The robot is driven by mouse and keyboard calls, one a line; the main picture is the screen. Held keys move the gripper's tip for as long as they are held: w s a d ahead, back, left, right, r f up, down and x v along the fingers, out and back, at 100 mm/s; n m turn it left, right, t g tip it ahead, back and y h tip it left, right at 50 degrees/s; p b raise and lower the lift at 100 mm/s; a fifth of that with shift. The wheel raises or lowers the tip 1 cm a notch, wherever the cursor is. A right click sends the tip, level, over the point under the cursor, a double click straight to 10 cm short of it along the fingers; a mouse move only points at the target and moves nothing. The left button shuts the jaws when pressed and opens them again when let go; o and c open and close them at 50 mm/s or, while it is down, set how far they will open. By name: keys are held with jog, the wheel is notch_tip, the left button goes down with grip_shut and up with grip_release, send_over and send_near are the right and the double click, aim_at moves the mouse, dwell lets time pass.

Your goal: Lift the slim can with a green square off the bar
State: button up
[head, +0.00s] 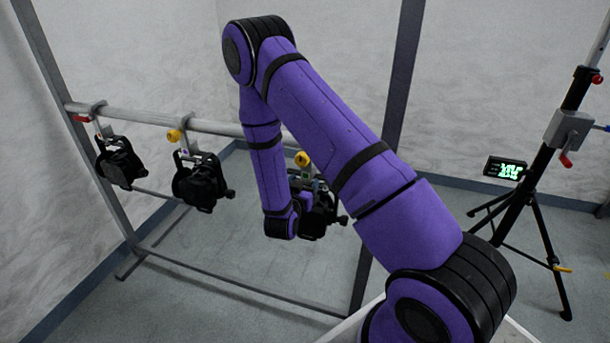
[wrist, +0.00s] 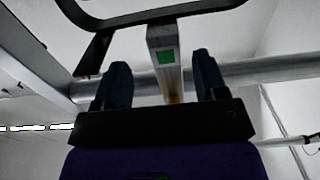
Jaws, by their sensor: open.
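In the wrist view, a grey upright clamp piece bearing a green square (wrist: 166,57) stands between the two dark fingers of my gripper (wrist: 160,63). The gripper is open, with a gap visible on both sides of the piece. A black yoke (wrist: 150,16) crosses above it. In the head view, the can at my arm's end (head: 322,212) hangs from the bar (head: 165,117), with a yellow knob (head: 303,158) above it. My arm hides part of this can and of the bar. My gripper's fingers cannot be made out there.
Two other black cans hang to the left, one at the far left (head: 120,163) and one in the middle (head: 200,182). A grey frame post (head: 402,75) rises behind my arm. A tripod stand (head: 525,190) with a small lit display (head: 506,168) stands at right.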

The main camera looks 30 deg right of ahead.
jog(key=shift+w+x, duration=0.2)
jog(key=shift+x, duration=3.45)
jog(key=shift+a+r, duration=0.1)
jog(key=shift+a, duration=0.1)
grip_shut()
